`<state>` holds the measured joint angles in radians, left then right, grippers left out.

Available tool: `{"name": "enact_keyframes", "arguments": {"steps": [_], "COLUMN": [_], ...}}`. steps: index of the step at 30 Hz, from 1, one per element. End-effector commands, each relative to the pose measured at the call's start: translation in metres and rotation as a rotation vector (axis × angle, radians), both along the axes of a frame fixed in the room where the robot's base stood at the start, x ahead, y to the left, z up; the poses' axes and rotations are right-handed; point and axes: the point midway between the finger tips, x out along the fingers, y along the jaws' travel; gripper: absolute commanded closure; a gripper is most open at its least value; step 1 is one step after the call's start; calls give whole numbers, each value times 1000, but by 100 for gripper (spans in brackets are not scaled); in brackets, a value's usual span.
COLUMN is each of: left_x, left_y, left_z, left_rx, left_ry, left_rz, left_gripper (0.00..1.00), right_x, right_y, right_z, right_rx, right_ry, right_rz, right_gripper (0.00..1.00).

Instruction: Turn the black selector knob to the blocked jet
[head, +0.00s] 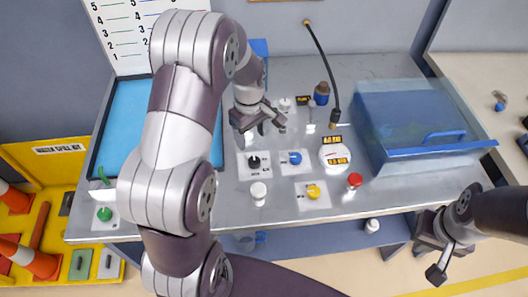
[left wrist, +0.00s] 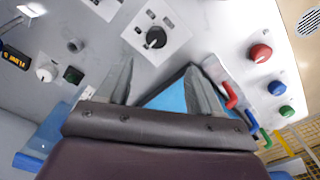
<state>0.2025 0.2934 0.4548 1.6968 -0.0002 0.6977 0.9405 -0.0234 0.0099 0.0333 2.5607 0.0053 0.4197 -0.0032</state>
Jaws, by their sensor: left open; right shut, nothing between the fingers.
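The black selector knob (head: 254,162) sits on a white plate on the grey bench, near the middle. It also shows in the left wrist view (left wrist: 155,38), on its white plate beyond my fingers. My left gripper (head: 263,125) is open and empty above the bench, a little behind the knob in the head view and apart from it. Its two fingers show spread in the left wrist view (left wrist: 162,82). My right gripper (head: 437,272) is shut and empty at the lower right, off the bench's front edge. The plate markings are too small to read, and I cannot tell which jet is blocked.
A blue knob (head: 295,158), yellow knob (head: 313,191), white knob (head: 258,190) and red knob (head: 354,181) stand close by. A round gauge (head: 335,157) and a blue translucent box (head: 405,125) are to the right. A black hose (head: 322,60) rises behind.

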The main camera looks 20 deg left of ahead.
Motion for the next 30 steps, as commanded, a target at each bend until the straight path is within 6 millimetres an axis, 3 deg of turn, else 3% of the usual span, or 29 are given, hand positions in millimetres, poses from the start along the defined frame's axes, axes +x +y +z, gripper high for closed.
{"name": "enact_keyframes", "arguments": {"steps": [12,18,24,25,30], "left_x": [-1,0,0,0,1], "left_y": [-1,-1,-1,-1,-1], "left_z": [-95,-112,-112,-112,-112], "left_rx": [-1,0,1,1,1], "left_ry": [3,0,-1,-1,-1], "left_rz": [-4,-5,-5,-5,-5], "left_gripper": [35,35,35,38,91], "right_x": [0,0,0,0,0], "right_y": [0,0,0,0,0], "right_z": [17,18,18,18,18], "right_rx": [0,0,0,0,0], "right_ry": [0,0,0,0,0], "right_rz": [0,0,0,0,0], "right_gripper": [100,100,100,100,100]}}
